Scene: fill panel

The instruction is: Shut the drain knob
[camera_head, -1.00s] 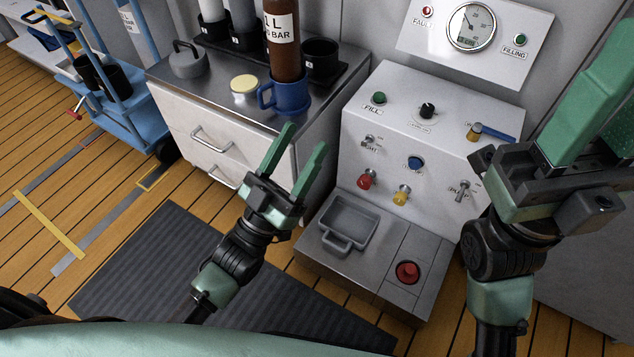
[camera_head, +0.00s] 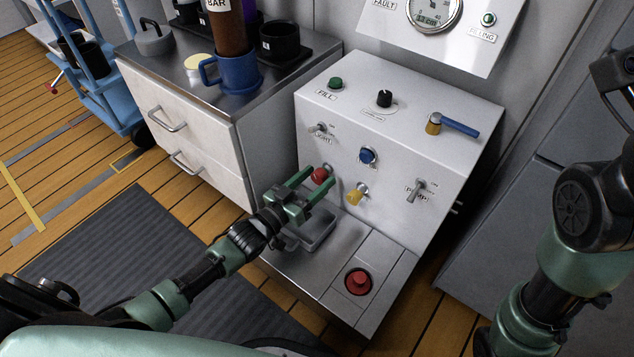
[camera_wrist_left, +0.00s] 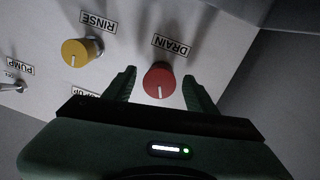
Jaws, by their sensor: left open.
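The drain knob (camera_head: 320,175) is red and round, on the front face of the white control panel (camera_head: 430,160). In the left wrist view the drain knob (camera_wrist_left: 159,80) sits under a DRAIN label, with a white mark on its face. My left gripper (camera_head: 310,180) is open, with its fingertips on either side of the knob. The left wrist view shows a finger on each side of the knob (camera_wrist_left: 160,88), with gaps between; I cannot tell how deep they reach. My right arm is at the right edge, its fingers out of view.
A yellow rinse knob (camera_head: 357,193) is just right of the drain knob. A blue knob (camera_head: 367,156), a pump switch (camera_head: 416,190) and a blue-handled valve (camera_head: 452,124) are also on the panel. A red button (camera_head: 358,282) is on the ledge below.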

